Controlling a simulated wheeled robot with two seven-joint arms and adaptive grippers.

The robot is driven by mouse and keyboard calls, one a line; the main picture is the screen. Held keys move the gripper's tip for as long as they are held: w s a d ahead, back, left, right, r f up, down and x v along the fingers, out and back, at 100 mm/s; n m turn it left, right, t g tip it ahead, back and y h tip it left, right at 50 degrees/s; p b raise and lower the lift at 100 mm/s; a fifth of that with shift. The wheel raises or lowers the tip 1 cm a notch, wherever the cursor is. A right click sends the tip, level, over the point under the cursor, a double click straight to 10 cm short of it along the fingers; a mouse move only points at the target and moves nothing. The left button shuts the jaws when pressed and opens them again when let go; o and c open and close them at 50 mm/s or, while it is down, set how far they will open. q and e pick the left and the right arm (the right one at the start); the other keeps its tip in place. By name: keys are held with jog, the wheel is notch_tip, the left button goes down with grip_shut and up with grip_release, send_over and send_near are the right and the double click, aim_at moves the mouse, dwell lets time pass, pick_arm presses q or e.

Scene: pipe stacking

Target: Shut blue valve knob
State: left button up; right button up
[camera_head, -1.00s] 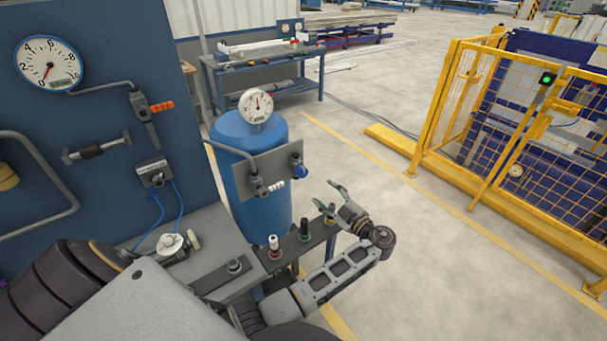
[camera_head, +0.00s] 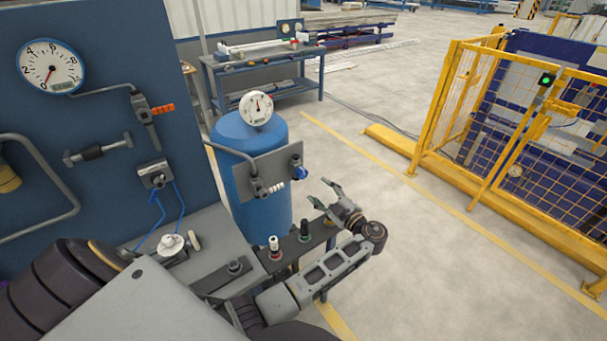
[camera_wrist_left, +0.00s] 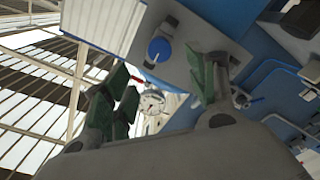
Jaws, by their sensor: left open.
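The blue valve knob (camera_head: 302,172) sits on the right end of a grey plate (camera_head: 276,170) in front of a blue tank (camera_head: 240,200). In the left wrist view the round blue knob (camera_wrist_left: 160,50) shows face on, ahead of the fingers. My left gripper (camera_head: 325,192) is open and empty, just below and to the right of the knob, apart from it. Its green-grey fingers (camera_wrist_left: 160,92) spread to both sides in the left wrist view. My right gripper does not show.
A pressure gauge (camera_head: 256,108) tops the tank. A narrow shelf (camera_head: 290,246) with several small knobs stands below my gripper. A yellow fence (camera_head: 480,130) is at right; the floor between is clear.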

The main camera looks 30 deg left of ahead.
aim_at(304, 175)
pick_arm(q)
jog(key=p+x, duration=0.3)
jog(key=x, duration=0.7)
jog(key=shift+d+r, duration=0.1)
jog(key=shift+r, duration=0.05)
jog(key=shift+w+a, duration=0.25)
jog(key=shift+a, duration=0.4)
jog(key=shift+c, duration=0.5)
jog(key=c, duration=0.9)
